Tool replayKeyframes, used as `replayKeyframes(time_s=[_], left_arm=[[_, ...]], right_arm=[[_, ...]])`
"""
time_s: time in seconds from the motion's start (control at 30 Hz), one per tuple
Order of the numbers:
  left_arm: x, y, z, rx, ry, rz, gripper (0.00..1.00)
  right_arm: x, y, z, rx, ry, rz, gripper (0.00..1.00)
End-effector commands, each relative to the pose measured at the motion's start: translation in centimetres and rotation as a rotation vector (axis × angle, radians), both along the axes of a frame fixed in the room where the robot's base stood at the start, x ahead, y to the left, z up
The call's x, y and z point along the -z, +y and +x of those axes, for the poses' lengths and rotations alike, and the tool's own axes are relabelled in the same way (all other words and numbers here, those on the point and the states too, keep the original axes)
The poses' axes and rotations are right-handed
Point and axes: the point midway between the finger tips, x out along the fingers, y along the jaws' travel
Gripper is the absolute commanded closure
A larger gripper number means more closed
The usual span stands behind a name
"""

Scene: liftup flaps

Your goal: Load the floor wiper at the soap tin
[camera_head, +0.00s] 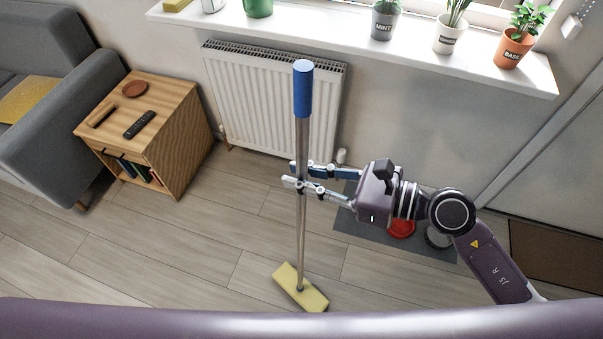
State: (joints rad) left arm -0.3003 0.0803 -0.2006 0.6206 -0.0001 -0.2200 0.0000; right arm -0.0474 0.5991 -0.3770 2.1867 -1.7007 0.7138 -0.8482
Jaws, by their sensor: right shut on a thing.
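The floor wiper stands almost upright, with a blue grip (303,92) on top, a thin metal pole (301,235) and a yellow block head (300,287) low at the floor. I cannot tell whether the head touches the floor. My right gripper (298,178) is shut on the pole, below the blue grip. Behind and below my right arm, a red round tin (401,229) and a pale grey round one (438,238) sit on a dark mat, both partly hidden by the arm. I cannot tell which is the soap tin. My left gripper is out of view.
The dark grey mat (352,223) lies on the wood floor. A white radiator (250,105) is on the wall under a sill with potted plants. A wooden side table (172,110) and grey sofa (55,150) stand left. Floor left of the wiper is clear.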

Motion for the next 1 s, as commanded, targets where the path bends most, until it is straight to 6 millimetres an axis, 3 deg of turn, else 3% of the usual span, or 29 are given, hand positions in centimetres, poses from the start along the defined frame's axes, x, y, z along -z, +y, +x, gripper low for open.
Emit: replayKeyframes(time_s=[0.23, 1.0], left_arm=[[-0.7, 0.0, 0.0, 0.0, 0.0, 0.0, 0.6], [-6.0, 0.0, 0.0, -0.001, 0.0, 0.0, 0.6]], right_arm=[[-0.4, 0.0, 0.0, -0.001, 0.005, -0.006, 1.0], [-6.7, 0.0, 0.0, 0.0, 0.0, 0.0, 1.0]])
